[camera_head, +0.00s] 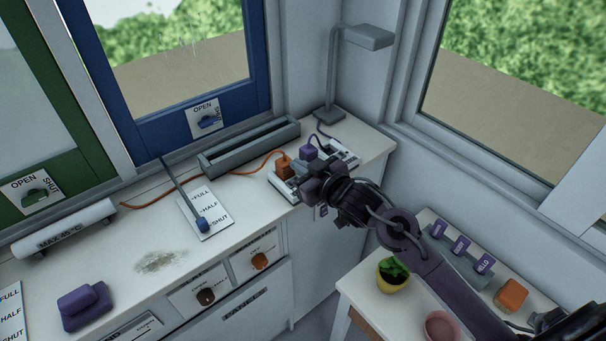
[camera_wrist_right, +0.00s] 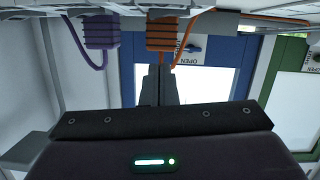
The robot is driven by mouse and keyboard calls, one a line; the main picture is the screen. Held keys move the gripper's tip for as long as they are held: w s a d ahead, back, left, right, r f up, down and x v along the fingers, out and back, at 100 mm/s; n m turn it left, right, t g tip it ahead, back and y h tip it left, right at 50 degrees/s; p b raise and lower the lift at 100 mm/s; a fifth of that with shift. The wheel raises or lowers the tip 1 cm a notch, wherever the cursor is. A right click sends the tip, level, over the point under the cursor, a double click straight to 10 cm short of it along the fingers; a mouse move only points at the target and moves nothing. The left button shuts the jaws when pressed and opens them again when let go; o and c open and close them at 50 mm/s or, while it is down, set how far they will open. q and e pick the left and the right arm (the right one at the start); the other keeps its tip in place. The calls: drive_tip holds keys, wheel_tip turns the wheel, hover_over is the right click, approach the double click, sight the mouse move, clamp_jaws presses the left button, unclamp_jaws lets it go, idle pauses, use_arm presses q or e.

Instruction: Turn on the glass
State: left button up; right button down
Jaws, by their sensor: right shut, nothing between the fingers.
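No thing in view is labelled as the glass; window panes stand behind the counter in a blue frame (camera_head: 190,125) and a green frame (camera_head: 70,180). A pale socket strip (camera_head: 284,187) on the counter holds an orange plug (camera_head: 283,163) and a purple plug (camera_head: 308,152). My right gripper (camera_head: 308,184) is at the strip's front side, shut and empty, and hides part of it. In the right wrist view its fingers (camera_wrist_right: 155,88) point towards the orange plug (camera_wrist_right: 161,36), with the purple plug (camera_wrist_right: 101,34) beside it. Contact cannot be told. My left gripper is not in view.
A grey lamp (camera_head: 333,75) stands behind the strip. A grey trough (camera_head: 250,146), a lever with a blue knob (camera_head: 202,224) and a purple block (camera_head: 84,305) are on the counter. Brown (camera_head: 206,296) and orange (camera_head: 260,261) knobs are on its front. A potted plant (camera_head: 392,272) stands right.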

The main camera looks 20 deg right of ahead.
drive_tip(key=f, duration=0.2)
drive_tip(key=shift+s+d+f, duration=0.15)
drive_tip(key=shift+d+f, duration=0.05)
drive_tip(key=shift+f, duration=0.15)
drive_tip(key=shift+d+f, duration=0.1)
drive_tip(key=shift+f, duration=0.4)
use_arm(q)
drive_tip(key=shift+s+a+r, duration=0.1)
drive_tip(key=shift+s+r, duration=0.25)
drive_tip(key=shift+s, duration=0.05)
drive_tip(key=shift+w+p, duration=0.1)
drive_tip(key=shift+p, duration=0.2)
